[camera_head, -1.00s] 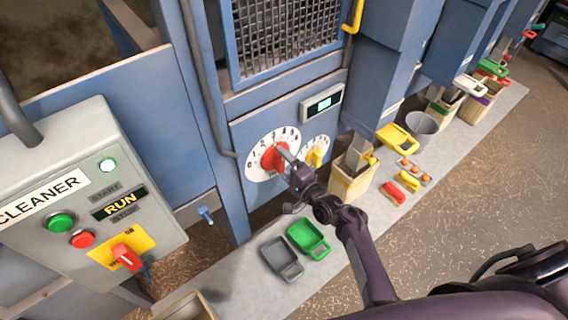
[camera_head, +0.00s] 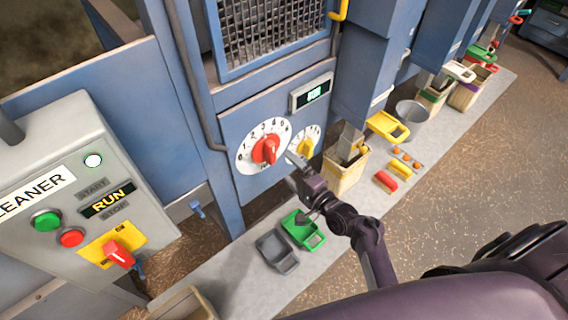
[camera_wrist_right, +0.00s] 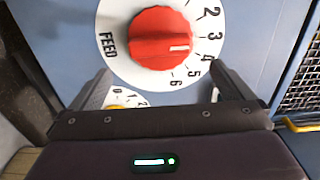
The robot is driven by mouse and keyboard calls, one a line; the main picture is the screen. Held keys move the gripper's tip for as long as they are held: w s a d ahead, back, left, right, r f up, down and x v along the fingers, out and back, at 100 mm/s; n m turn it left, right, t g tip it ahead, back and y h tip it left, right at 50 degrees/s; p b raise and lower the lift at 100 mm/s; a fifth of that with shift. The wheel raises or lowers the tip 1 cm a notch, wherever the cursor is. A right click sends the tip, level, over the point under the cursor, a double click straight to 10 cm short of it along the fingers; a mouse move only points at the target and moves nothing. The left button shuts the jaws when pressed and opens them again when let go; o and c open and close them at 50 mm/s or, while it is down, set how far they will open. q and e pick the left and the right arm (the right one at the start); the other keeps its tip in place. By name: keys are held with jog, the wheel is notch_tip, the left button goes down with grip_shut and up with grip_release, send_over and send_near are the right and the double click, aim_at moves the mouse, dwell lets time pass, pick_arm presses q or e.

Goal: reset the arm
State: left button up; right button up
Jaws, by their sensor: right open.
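My right gripper (camera_head: 297,160) is open and empty in front of the blue machine panel, just right of the red FEED knob (camera_head: 265,149) on its white numbered dial. A gap shows between the gripper and the knob. A smaller dial with a yellow knob (camera_head: 303,147) is beside the gripper, partly hidden. My left gripper is not in view.
A grey control box (camera_head: 80,200) with green, red and lever controls stands at the left. A green scoop (camera_head: 303,230) and a grey scoop (camera_head: 276,251) lie on the ledge below my arm. A wooden bin (camera_head: 345,170) stands close right of the gripper.

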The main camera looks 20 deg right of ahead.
jog(key=shift+s+d, duration=0.1)
jog(key=shift+s, duration=0.1)
dwell(0.4)
jog(key=s+a+f+n+g+h, duration=0.1)
jog(key=s+f+n+g, duration=0.2)
jog(key=s+f, duration=0.45)
jog(key=s+a+f+n+g+h+b, duration=0.1)
jog(key=s+a+f+n+g, duration=0.2)
jog(key=f, duration=0.8)
jog(key=s+f+n+g, duration=0.25)
jog(key=s+f, duration=0.35)
jog(key=f, duration=0.4)
jog(key=s+d+f+n+g+h, duration=0.1)
jog(key=s+f, duration=0.3)
jog(key=s, duration=0.4)
jog(key=s+d+f+n+g+h, duration=0.1)
jog(key=s+d+f+n+g, duration=0.2)
jog(key=s, duration=0.6)
jog(key=s+d+f+n+g+h, duration=0.2)
jog(key=s+f+n+g, duration=0.1)
jog(key=s, duration=0.5)
notch_tip(320, 180, down, 2)
jog(key=shift+s+d+f+n+b, duration=0.2)
jog(key=shift+s+d+n+b, duration=0.05)
jog(key=shift+s+n+b, duration=0.25)
